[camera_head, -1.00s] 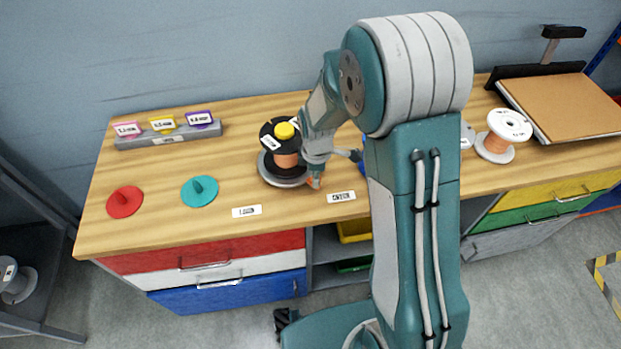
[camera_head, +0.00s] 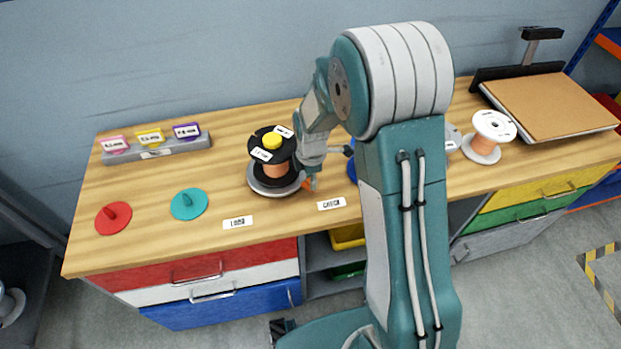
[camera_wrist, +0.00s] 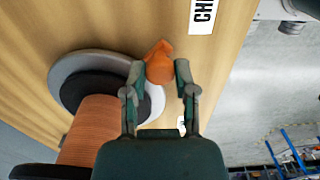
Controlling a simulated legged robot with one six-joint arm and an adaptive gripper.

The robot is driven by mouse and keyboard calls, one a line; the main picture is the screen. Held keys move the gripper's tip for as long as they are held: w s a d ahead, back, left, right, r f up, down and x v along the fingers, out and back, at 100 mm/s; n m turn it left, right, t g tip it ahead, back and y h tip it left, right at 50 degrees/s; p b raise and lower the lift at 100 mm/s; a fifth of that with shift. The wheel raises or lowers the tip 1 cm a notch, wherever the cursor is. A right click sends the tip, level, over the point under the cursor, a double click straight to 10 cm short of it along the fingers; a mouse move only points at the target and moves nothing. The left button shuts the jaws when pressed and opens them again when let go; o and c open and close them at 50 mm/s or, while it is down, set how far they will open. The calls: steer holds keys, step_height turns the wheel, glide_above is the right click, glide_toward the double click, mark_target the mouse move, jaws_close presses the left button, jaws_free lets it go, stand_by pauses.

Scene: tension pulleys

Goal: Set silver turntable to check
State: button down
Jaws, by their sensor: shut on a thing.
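The silver turntable (camera_head: 262,192) sits on the bench and carries a black spool (camera_head: 267,137) wound with copper wire, with a yellow knob on top. Its grey rim also shows in the wrist view (camera_wrist: 65,68). An orange handle (camera_head: 310,185) sticks out at the turntable's right side. My gripper (camera_head: 308,177) is low beside the spool. In the wrist view, my gripper's two fingers (camera_wrist: 158,82) are around the orange handle (camera_wrist: 158,60). The CHECK label (camera_head: 331,203) lies right and frontward of the handle; the LOAD label (camera_head: 237,222) lies in front of the turntable.
A red disc (camera_head: 113,217) and a teal disc (camera_head: 189,204) lie on the left. A grey rack (camera_head: 155,149) with small coloured tags stands behind them. A white spool (camera_head: 494,126) and a brown board (camera_head: 550,103) are on the right. My arm hides the middle of the bench.

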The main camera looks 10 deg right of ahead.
steer(key=shift+w, duration=0.15)
steer(key=shift+c, duration=2.1)
jaws_free()
steer(key=shift+d, duration=0.1)
step_height(320, 180, up, 12)
steer(key=shift+f, duration=0.1)
